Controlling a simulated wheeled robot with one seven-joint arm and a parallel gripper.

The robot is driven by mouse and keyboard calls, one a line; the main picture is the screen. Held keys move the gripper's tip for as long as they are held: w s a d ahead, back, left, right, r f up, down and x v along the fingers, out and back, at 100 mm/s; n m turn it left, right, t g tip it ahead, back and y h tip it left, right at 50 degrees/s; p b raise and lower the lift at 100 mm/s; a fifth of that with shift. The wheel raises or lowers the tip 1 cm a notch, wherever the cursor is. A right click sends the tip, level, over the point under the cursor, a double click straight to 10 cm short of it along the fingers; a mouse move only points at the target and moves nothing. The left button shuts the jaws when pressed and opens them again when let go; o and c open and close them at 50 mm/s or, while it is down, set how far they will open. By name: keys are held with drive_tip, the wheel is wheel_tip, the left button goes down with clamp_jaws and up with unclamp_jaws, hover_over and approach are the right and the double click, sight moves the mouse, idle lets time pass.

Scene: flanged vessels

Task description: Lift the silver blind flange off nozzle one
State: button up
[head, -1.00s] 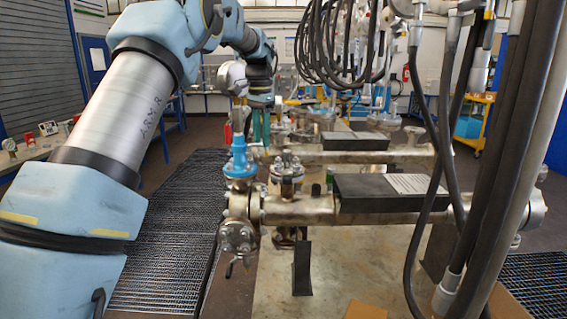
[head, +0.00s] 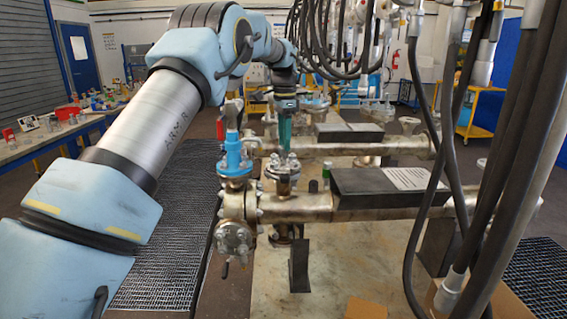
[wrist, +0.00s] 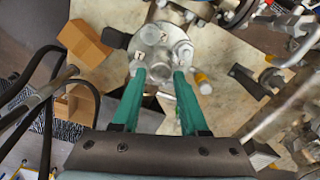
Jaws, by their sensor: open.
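A round silver blind flange (wrist: 178,45) with a raised round boss fills the upper middle of the wrist view. In the head view, a bolted flange (head: 282,168) tops the short upright nozzle on the near horizontal vessel. My gripper (head: 284,147) has green fingers pointing down just above that flange. In the wrist view my gripper (wrist: 159,76) is open, with its two fingertips apart at the flange's near edge. Nothing is held between them. I cannot tell whether the tips touch the flange. The nozzle below it is mostly hidden in the wrist view.
A black box (head: 385,190) lies on the vessel to the right. Dark hoses (head: 418,200) hang at the right. A second vessel (head: 345,147) lies behind.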

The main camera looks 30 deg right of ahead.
sight(284, 158)
drive_tip(key=shift+a+f+p, duration=0.1)
drive_tip(key=shift+f+p, duration=0.65)
drive_tip(key=shift+f, duration=1.15)
drive_tip(key=c, duration=0.7)
clamp_jaws()
drive_tip(key=shift+w+r, duration=0.1)
drive_tip(key=shift+r, duration=0.05)
